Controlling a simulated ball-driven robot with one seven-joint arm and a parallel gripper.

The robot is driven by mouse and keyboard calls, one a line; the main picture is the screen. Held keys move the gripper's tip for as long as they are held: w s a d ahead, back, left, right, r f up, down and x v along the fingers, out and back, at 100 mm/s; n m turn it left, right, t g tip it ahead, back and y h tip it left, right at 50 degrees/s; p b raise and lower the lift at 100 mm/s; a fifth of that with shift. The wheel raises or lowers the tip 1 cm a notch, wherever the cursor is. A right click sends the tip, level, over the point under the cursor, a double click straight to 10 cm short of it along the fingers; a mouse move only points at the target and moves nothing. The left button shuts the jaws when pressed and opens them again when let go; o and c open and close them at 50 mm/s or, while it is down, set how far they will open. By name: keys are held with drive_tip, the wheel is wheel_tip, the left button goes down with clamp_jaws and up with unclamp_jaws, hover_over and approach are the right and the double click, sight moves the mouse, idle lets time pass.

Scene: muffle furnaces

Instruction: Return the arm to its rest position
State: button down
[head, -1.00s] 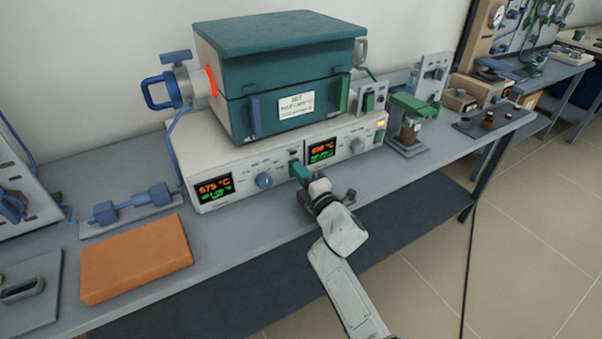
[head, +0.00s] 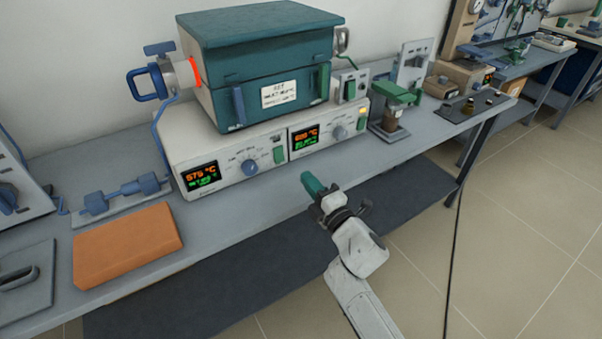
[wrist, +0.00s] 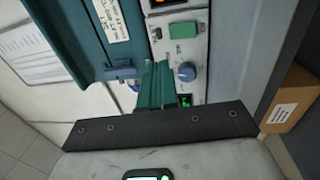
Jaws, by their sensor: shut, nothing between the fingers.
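My gripper (head: 313,185) has green fingers and is shut and empty. In the head view it is over the front edge of the bench, a short way in front of the furnace's control panel and apart from it. In the wrist view my gripper (wrist: 156,88) points toward the panel. The teal-topped muffle furnace (head: 262,65) stands on a white control base (head: 230,160) with two lit displays, knobs and green switches. Its door is shut. The panel also shows in the wrist view, with a green switch (wrist: 183,30) and a blue knob (wrist: 187,72).
An orange-brown block (head: 128,243) lies at the bench's left front. A green-topped device (head: 395,105) and a dark tray with small brown items (head: 470,106) stand to the right. Open tiled floor (head: 510,235) lies in front of the bench.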

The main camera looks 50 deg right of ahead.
drive_tip(key=shift+s+a+r, duration=0.1)
drive_tip(key=shift+s+a, duration=0.1)
drive_tip(key=shift+s, duration=0.45)
drive_tip(key=s+a+f+m+g+p, duration=0.3)
drive_tip(key=s+f+m+g+p, duration=0.3)
drive_tip(key=s+m+g, duration=0.5)
drive_tip(key=s+a+f+m+g+y+p, duration=0.1)
drive_tip(key=s+a+m+g+y, duration=0.3)
drive_tip(key=s+a, duration=0.7)
drive_tip(key=s+f+g+y, duration=0.1)
drive_tip(key=s+g, duration=0.1)
drive_tip(key=s, duration=0.1)
drive_tip(key=shift+a+g, duration=0.25)
drive_tip(key=shift+g, duration=0.05)
idle(0.8)
